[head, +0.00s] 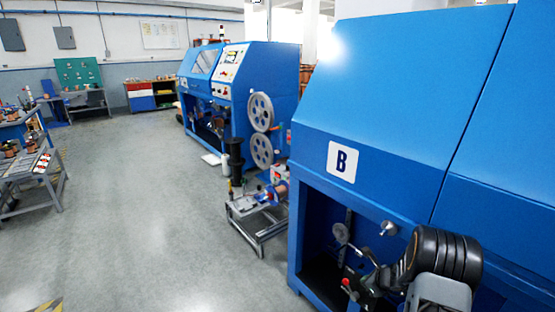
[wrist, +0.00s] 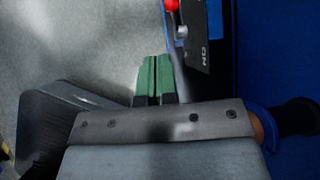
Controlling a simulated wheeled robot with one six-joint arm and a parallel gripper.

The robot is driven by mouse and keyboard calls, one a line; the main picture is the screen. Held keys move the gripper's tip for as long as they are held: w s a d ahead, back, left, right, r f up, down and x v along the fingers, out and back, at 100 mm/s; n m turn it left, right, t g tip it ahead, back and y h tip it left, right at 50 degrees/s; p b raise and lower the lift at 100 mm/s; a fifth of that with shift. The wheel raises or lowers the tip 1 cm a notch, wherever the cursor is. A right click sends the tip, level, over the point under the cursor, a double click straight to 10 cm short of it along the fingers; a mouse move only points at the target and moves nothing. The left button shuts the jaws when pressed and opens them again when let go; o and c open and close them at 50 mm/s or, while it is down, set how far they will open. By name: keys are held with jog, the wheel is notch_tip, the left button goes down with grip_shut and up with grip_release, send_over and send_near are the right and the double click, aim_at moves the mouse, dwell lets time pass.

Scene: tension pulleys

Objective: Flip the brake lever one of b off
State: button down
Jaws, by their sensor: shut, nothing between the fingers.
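The blue machine marked B (head: 343,162) stands at the right of the head view. A small red knob (head: 346,282) shows low at its opening, by dark parts. In the wrist view, a red ball knob (wrist: 172,5) sits on a short grey lever at the top edge. Beside it is a dark plate (wrist: 196,40) with the word ON, seen upside down. My gripper (wrist: 153,60) has green fingertips pressed together with nothing between them. They point towards the lever and are apart from the knob in the picture. The top of the knob is cut off.
A second blue machine (head: 268,80) with grey reels stands farther back. A low metal cart (head: 250,215) stands between the two machines. A grey work table (head: 40,180) is at the left. The floor (head: 150,220) between is clear. Blue panelling (wrist: 285,50) lies right of the plate.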

jog(key=s+a+r+n+g+y+p, duration=0.1)
jog(key=s+a+r+n+g+p, duration=0.2)
jog(key=s+a+r+n, duration=0.4)
jog(key=s+a+r+n+g+y+p, duration=0.1)
jog(key=s+a+r+n+g+p, duration=0.2)
jog(key=r+n, duration=0.55)
jog(key=s+a+r+n+t+h+p, duration=0.1)
jog(key=s+a+r+n+p, duration=0.2)
jog(key=r, duration=0.6)
jog(key=s+a+r+n+h+p, duration=0.2)
jog(key=s+r+n+p, duration=0.3)
jog(key=r, duration=0.5)
jog(key=s+a+r+n+t+h+p, duration=0.1)
jog(key=s+a+r+n+p, duration=0.3)
jog(key=r, duration=0.6)
jog(key=shift+s+a+n+t+h+p, duration=0.35)
jog(key=shift+s+n+p, duration=0.2)
jog(key=shift+n+p, duration=0.3)
jog(key=shift+r, duration=0.1)
